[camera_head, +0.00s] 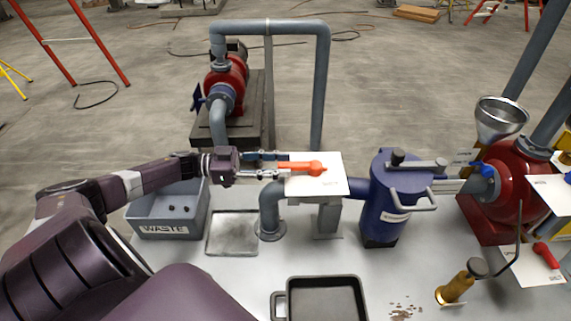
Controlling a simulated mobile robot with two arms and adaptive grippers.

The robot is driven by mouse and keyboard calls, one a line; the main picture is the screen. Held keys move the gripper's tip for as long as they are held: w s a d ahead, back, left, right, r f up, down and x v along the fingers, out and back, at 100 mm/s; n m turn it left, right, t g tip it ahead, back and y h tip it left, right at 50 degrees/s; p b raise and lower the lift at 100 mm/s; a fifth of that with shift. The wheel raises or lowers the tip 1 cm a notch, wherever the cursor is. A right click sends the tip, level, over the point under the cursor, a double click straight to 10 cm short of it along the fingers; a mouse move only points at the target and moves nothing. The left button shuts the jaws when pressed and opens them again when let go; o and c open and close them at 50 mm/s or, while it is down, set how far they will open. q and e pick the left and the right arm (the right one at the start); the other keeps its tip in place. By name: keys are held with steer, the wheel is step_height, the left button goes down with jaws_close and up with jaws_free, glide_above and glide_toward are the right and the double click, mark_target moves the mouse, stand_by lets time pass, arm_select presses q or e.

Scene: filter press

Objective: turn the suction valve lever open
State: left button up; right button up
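An orange-red valve lever (302,167) lies over a white plate (330,180) in the middle of the view, on the pipework left of the blue strainer pot. Its round hub is at the right and its handle points left. The small print on the plate is too small to read surely. My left gripper (286,166) comes in from the left with its fingers apart. One finger is on the far side of the handle's end and one on the near side. I cannot tell whether they touch it. My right gripper is not in view.
A blue lidded pot (385,205) stands right of the plate. A red pump (515,185) and a funnel (500,118) are farther right. A grey WASTE bin (150,215) sits under my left arm. A dark tray (325,281) and a brass-coloured tool (455,288) are in front.

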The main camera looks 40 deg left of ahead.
arm_select(q)
steer(key=v, duration=1)
steer(key=shift+a+r, duration=0.1)
steer(key=shift+r, duration=0.05)
